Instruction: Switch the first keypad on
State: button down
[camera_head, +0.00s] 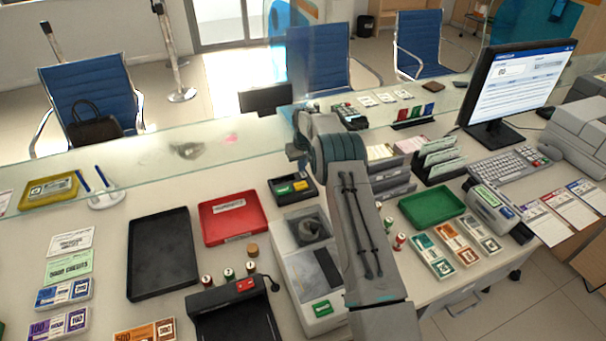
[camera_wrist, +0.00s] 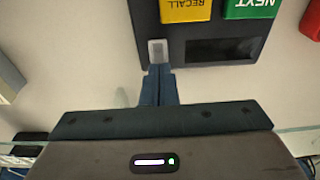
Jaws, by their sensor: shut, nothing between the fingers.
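The keypad (camera_head: 293,188) is a dark box with a yellow and a green button, on the counter left of my arm. In the wrist view the keypad (camera_wrist: 180,48) is at the top, with a yellow RECALL button (camera_wrist: 185,9), a green NEXT button (camera_wrist: 250,8) and a dark blank panel. A small light grey switch (camera_wrist: 158,47) sits at its left corner. My gripper (camera_wrist: 158,70) is shut and empty, its fingertips at the lower end of the switch. I cannot tell whether they touch it or whether the switch is on. The fingertips are not clear in the head view.
A red tray (camera_head: 233,218) and a black tray (camera_head: 160,262) lie left of the keypad. A glass screen (camera_head: 190,150) runs along the counter behind it. A grey machine (camera_head: 306,268) stands in front. A green tray (camera_head: 432,207) is to the right.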

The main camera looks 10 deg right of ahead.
jog(key=shift+s+f, duration=0.1)
jog(key=shift+f, duration=0.2)
jog(key=shift+r, duration=0.1)
jog(key=shift+r+p, duration=0.95)
jog(key=shift+r, duration=2.55)
